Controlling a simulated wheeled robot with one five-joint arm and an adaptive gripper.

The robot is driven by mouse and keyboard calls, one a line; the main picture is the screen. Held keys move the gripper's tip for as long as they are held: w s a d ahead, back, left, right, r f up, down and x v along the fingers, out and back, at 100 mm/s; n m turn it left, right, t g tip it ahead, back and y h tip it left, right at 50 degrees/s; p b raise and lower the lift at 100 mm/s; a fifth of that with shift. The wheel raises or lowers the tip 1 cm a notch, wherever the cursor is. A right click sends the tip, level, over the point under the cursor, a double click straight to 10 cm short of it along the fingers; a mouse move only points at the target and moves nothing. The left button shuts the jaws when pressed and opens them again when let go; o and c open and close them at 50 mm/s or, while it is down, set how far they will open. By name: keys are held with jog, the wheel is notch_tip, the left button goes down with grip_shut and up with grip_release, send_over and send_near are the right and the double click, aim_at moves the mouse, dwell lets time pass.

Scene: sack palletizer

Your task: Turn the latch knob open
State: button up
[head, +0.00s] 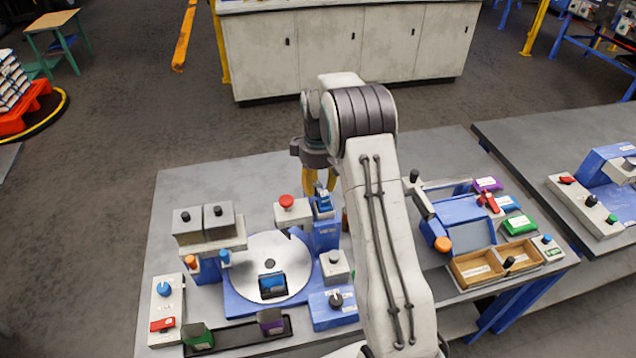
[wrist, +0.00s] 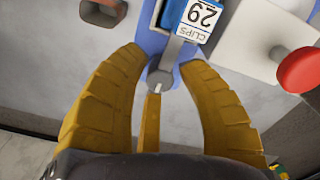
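A round grey knob (wrist: 160,80) with a white pointer mark sits on a blue bracket in the wrist view, at the foot of a grey bar (wrist: 172,50). It looks like the latch knob. My gripper (wrist: 165,120) has its yellow fingers spread wide on both sides of the knob, with a gap to each. A third narrow yellow finger shows just below the knob; I cannot tell if it touches.
A blue box labelled CLIPS 29 (wrist: 190,18) is close above the knob. A red mushroom button (head: 286,202) on a pale block stands beside the stand. The round turntable (head: 240,262) is in front. Wooden bins (head: 475,268) and several coloured boxes lie to the right.

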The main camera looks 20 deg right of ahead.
jog(key=shift+o, duration=0.2)
grip_shut()
jog(key=shift+m, duration=0.3)
jog(key=m+b, duration=0.1)
jog(key=m, duration=0.1)
jog(key=shift+m, duration=0.4)
jog(key=m, duration=0.4)
jog(key=shift+m+b, duration=0.3)
jog(key=shift+b, duration=0.05)
jog(key=m, duration=0.4)
jog(key=shift+s, duration=0.1)
jog(key=shift+m+b, duration=0.3)
jog(key=shift+m, duration=1.8)
